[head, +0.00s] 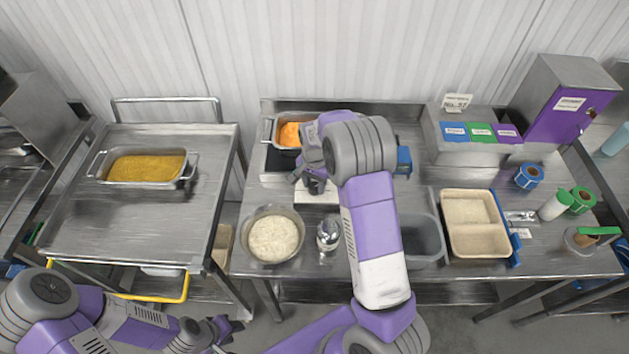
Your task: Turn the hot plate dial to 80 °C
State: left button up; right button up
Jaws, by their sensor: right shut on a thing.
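The hot plate (281,162) stands at the back left of the middle table, with a steel pan (268,131) of orange food on top. A pale panel (325,198) shows at its front right. My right arm reaches over the table, and my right gripper (314,184) points down at this panel, shut on what seems to be the dial. The gripper and arm hide the dial and its markings, so I cannot read its setting. My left gripper (226,327) is low at the front left, away from the tables; its jaws are too small to judge.
A bowl of rice (273,238) and a metal shaker (327,236) stand in front of the hot plate. A grey bin (424,240) and a two-part tray (472,222) are to the right. A cart (206,218) holds a yellow-filled pan (146,168) at left.

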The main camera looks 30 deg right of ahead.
aim_at(315, 186)
jog(key=shift+m+p, duration=0.55)
jog(key=shift+m, duration=1.15)
jog(key=o, duration=1.1)
jog(key=shift+c, duration=0.2)
jog(key=shift+r, duration=0.15)
notch_tip(315, 186, up, 7)
jog(key=shift+r+p, duration=0.2)
jog(key=shift+p, duration=0.1)
jog(key=shift+f, duration=0.1)
